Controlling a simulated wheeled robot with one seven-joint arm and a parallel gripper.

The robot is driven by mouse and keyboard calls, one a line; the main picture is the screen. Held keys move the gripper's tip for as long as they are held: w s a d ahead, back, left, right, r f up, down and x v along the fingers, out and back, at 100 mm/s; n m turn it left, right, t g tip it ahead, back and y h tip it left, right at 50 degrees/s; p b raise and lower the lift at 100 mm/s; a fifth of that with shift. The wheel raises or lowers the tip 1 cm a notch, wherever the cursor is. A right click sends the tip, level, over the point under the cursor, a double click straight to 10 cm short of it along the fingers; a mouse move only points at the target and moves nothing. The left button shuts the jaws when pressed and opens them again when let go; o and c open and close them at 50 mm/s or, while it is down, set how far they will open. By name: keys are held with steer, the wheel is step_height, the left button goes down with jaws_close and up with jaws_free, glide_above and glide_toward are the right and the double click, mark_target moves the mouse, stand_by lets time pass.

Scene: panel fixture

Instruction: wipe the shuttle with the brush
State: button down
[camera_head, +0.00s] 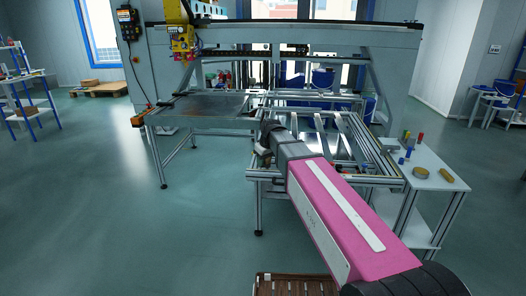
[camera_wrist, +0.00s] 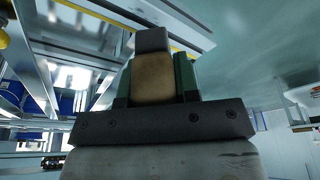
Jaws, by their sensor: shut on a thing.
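My gripper (camera_head: 264,143) is at the end of my pink arm, over the near edge of the metal frame, and is seen small and partly hidden by my own wrist. In the wrist view my gripper (camera_wrist: 154,76) has its green fingers shut on the brush (camera_wrist: 153,80), a tan block with a dark grey end. The brush cannot be made out clearly in the head view. A flat grey metal plate (camera_head: 210,105) lies on the frame to the left of my gripper, apart from it. I cannot tell for sure which part is the shuttle.
The panel frame (camera_head: 384,166) has open slots and long rails. A gantry beam (camera_head: 300,36) spans behind, with a yellow head (camera_head: 181,42) at its left. A white side table (camera_head: 420,160) on the right holds several small coloured things.

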steer(key=shift+r, duration=2.5)
